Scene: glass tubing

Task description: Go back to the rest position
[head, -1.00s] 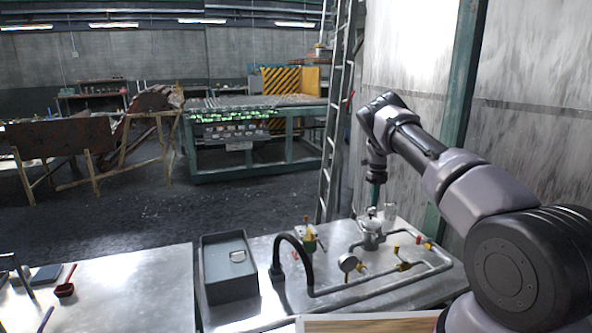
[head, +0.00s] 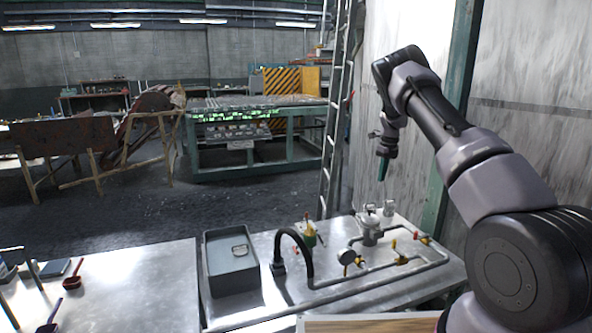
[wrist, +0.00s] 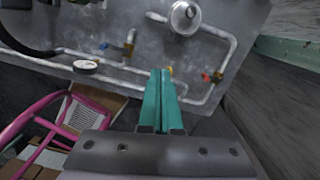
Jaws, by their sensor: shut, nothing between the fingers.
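My gripper (head: 382,171) hangs from my raised arm above the right part of the steel bench, its green fingers pointing down. It is clear of the glass and metal fittings below it. In the wrist view its two green fingers (wrist: 158,100) lie together with nothing between them. Below the gripper in the head view stands a metal vessel (head: 370,232) joined to the pipework. The same vessel shows from above in the wrist view (wrist: 184,17). A small clear glass piece (head: 389,209) stands just behind the vessel.
A pipe run with a gauge (head: 346,257) and yellow and red valves crosses the bench. A grey bin (head: 231,263) and a black curved hose (head: 301,252) stand to the left. A ladder (head: 333,130) and a concrete wall (head: 520,150) rise behind my arm.

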